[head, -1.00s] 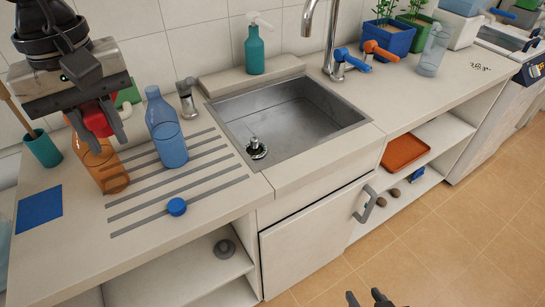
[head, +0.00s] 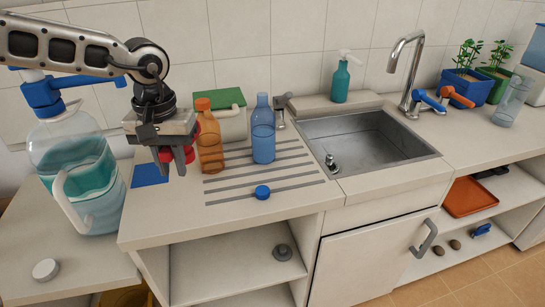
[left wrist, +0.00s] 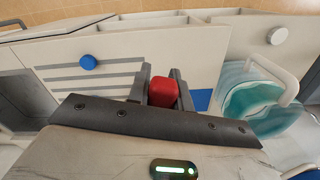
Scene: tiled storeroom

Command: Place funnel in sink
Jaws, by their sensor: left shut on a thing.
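My left gripper (head: 172,160) points down at the left end of the counter, just left of the orange bottle. It is shut on a small red thing (left wrist: 163,92) with rounded edges, held between the fingers. The fingers hide part of it, so I cannot tell whether it is the funnel; I make out no other clear funnel. The metal sink (head: 390,155) is set into the counter to the right, well apart from the gripper. A dark metal drain piece (head: 331,165) shows at its left end. My right gripper is not in view.
The orange bottle (head: 210,145) and blue bottle (head: 263,135) stand between gripper and sink. A blue cap (head: 262,192) lies on the ridged drainboard. A large jug (head: 85,165) stands at left. The tap (head: 405,75) and soap bottle (head: 340,80) are behind the sink.

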